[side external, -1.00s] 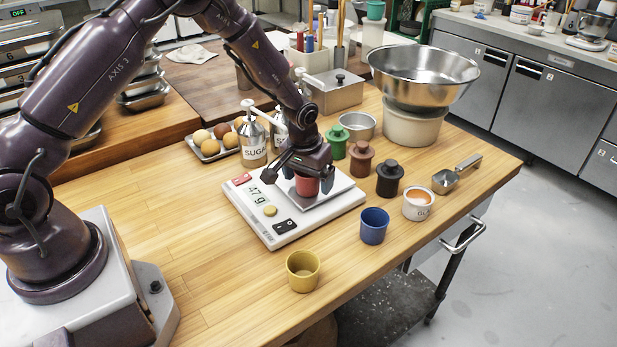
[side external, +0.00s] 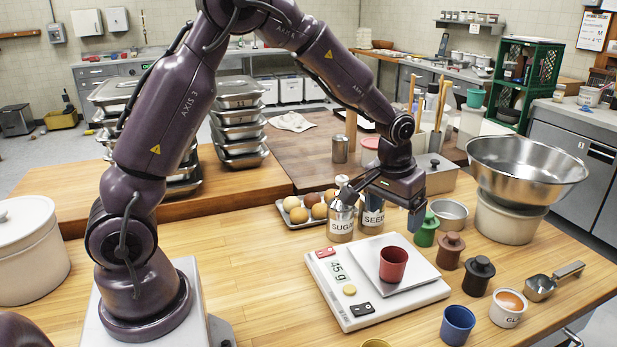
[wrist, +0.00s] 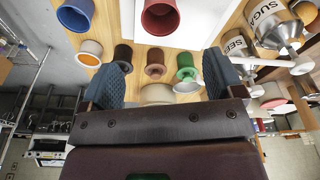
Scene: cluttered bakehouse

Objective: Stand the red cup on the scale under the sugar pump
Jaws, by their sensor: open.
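The red cup (side external: 393,265) stands upright on the square plate of the white scale (side external: 352,318), whose display seems to read 45 g. The cup also shows at the top of the wrist view (wrist: 160,20). The sugar pump (side external: 341,224) stands behind the scale, to the left of the cup; in the wrist view it is at the upper right (wrist: 270,28).
A seeds pump (side external: 371,216) stands beside the sugar pump. Green (side external: 427,232), brown (side external: 449,250) and black (side external: 478,275) lidded pots line the scale's right. A blue cup (side external: 457,325) and a glaze pot (side external: 508,308) stand nearer. The front-left bench (side external: 260,290) is clear.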

